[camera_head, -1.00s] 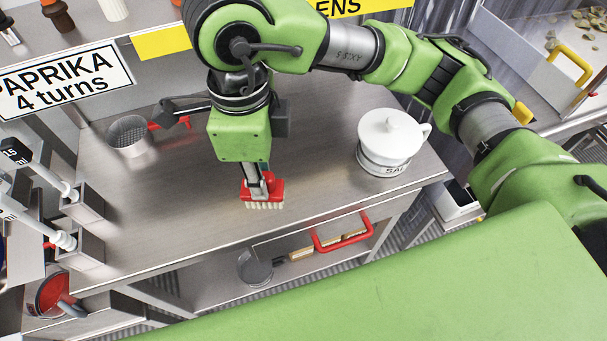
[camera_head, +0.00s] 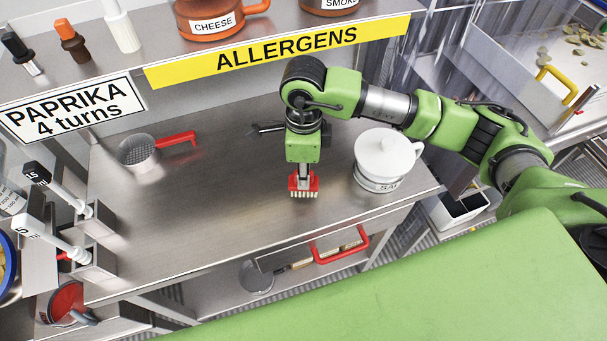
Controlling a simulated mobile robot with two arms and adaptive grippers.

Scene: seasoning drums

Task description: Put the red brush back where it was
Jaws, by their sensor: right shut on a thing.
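My right gripper (camera_head: 304,177) is shut on the red brush (camera_head: 303,186). The brush is upright, with its pale bristles facing down over the steel worktop (camera_head: 220,215). I cannot tell whether the bristles touch the surface. The brush is left of the white lidded pot marked SALT (camera_head: 383,155) and apart from it. The gripper's fingers are mostly hidden behind the brush and the green wrist. My left gripper is not in view.
A metal sieve with a red handle (camera_head: 138,150) lies at the back left of the worktop. Upright scoops in holders (camera_head: 92,255) line the left edge. A shelf with a yellow ALLERGENS sign (camera_head: 285,50) runs behind. The worktop's middle is clear.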

